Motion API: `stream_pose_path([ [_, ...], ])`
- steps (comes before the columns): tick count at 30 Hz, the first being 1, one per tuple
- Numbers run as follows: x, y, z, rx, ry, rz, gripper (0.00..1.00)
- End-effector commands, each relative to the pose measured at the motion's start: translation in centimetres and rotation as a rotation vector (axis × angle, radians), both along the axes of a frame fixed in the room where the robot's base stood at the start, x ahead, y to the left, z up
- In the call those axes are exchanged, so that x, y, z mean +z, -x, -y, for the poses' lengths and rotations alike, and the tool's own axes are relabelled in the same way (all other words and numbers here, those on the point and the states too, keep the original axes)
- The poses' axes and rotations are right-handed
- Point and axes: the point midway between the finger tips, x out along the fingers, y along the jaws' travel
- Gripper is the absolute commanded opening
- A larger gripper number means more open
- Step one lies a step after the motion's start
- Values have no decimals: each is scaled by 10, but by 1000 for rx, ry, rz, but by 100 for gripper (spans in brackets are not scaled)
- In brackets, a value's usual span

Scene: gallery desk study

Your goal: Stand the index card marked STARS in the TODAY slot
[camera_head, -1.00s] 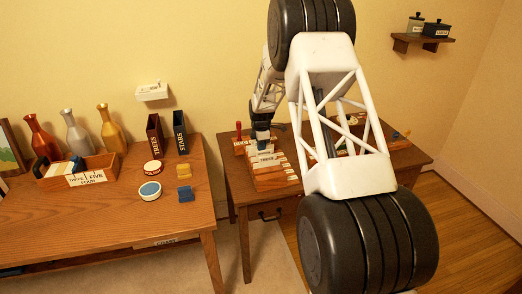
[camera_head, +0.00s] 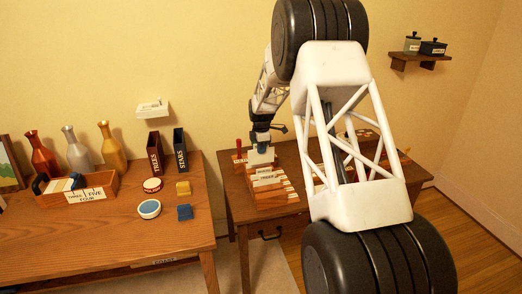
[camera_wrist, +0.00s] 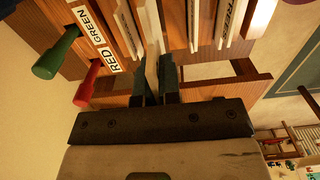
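My gripper (camera_head: 262,146) is over the right-hand desk, pointing down. It is shut on a pale card (camera_head: 261,156), seen edge-on between the fingers in the wrist view (camera_wrist: 152,72). No writing on this card can be read, so I cannot tell if it is the STARS card. In the wrist view the rack's cards stand beyond my fingertips (camera_wrist: 157,80). I cannot make out a TODAY label.
Green (camera_wrist: 58,52) and red (camera_wrist: 87,85) handles with GREEN and RED labels are beside the rack. The left table (camera_head: 110,235) holds vases, a card box (camera_head: 105,184), dark TREES (camera_head: 155,153) and STARS (camera_head: 179,150) holders, round tins and small blocks.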

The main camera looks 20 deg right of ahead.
Motion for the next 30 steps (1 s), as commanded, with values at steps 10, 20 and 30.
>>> stream_pose_path([
  [10,0,0,0,-3,0,0,0],
  [20,13,4,-2,-121,0,1,0],
  [30,48,16,-9,-450,0,2,0],
])
